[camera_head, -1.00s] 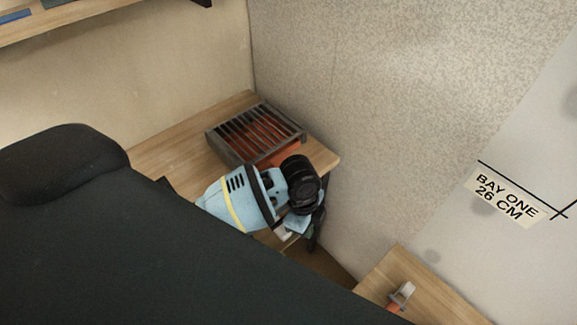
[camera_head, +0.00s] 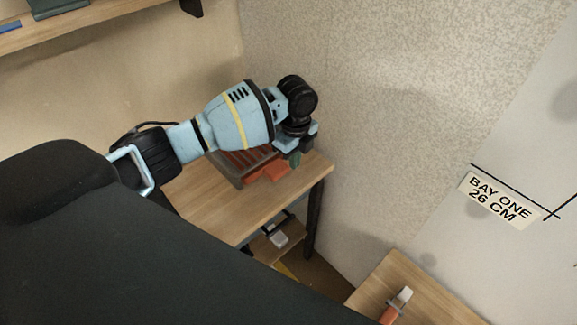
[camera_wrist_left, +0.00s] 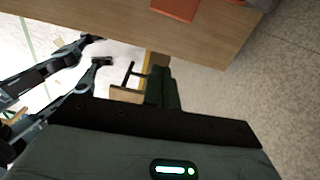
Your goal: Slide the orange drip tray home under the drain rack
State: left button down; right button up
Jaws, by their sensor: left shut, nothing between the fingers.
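The orange drip tray (camera_head: 266,172) lies on the wooden table, its front part sticking out of the dark grey drain rack (camera_head: 225,166). My left arm hides much of the rack and part of the tray. In the left wrist view, a piece of the orange tray (camera_wrist_left: 175,8) shows at the top edge, on the table. My left gripper (camera_head: 294,160) is shut and empty, close by the tray's right side; whether it touches the tray cannot be told. Its fingers show shut in the left wrist view (camera_wrist_left: 160,87), apart from the tray there. My right gripper is out of view.
The wooden table (camera_head: 235,208) has clear room in front of the rack, and walls stand behind and to the right. A lower shelf (camera_head: 268,246) holds a small white item. A second wooden surface (camera_head: 378,280) at the lower right carries an orange-handled tool (camera_head: 394,307).

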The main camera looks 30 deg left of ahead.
aim_at(276, 169)
pick_arm(q)
notch_tip(276, 169, down, 9)
jog(key=shift+s+f+b, duration=0.1)
jog(key=shift+b, duration=0.3)
jog(key=a, duration=0.1)
jog(key=w+a, duration=0.1)
jog(key=shift+a, duration=0.4)
jog(key=shift+w+a+f, duration=0.1)
jog(key=shift+a, duration=0.35)
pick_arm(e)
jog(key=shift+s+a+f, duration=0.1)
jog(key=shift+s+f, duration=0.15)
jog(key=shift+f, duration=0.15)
